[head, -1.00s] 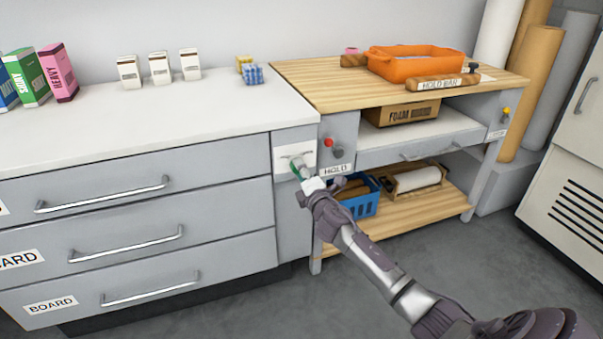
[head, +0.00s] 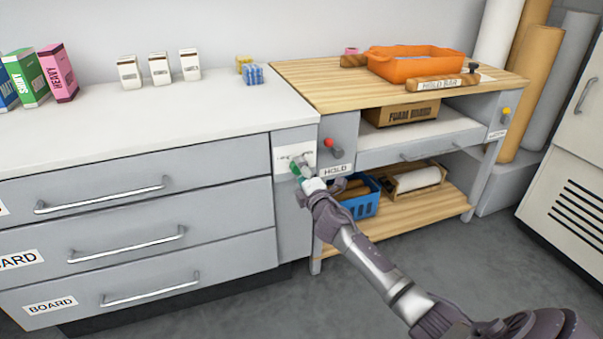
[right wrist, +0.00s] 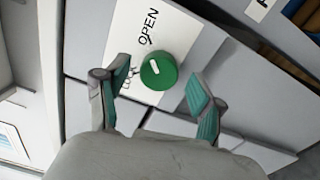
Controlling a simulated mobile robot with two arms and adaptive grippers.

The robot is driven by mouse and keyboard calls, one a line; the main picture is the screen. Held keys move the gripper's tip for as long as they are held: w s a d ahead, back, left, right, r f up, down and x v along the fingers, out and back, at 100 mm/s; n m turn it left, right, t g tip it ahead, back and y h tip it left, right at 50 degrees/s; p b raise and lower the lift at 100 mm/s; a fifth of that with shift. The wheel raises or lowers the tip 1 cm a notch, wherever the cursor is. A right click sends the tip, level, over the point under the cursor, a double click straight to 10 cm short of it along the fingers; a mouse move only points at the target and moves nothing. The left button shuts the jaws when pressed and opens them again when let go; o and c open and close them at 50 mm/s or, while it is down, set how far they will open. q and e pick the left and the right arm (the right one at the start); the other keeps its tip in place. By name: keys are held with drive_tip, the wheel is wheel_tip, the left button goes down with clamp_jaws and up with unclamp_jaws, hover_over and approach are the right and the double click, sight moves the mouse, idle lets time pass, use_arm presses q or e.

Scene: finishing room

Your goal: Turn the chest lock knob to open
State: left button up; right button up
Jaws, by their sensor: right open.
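The lock knob (right wrist: 158,71) is a round green knob with a white pointer mark, on a white plate (right wrist: 122,42) on the grey chest front. The plate carries the words OPEN and, partly hidden, LOCK. The pointer slants between the two words. My right gripper (right wrist: 148,78) is open, one finger on each side of the knob, with visible gaps to it in the right wrist view. In the head view the right gripper (head: 302,174) is in front of the plate (head: 290,155) and hides most of the knob. My left gripper is not in view.
Drawers with long handles (head: 127,245) fill the left. A wooden-topped bench (head: 310,85) with an orange tray (head: 415,74) stands to the right. A blue basket (head: 362,203) sits on its lower shelf, close to my right wrist. A red button (head: 328,142) is beside the plate.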

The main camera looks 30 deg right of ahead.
drive_tip(key=v, duration=1.2)
idle(0.3)
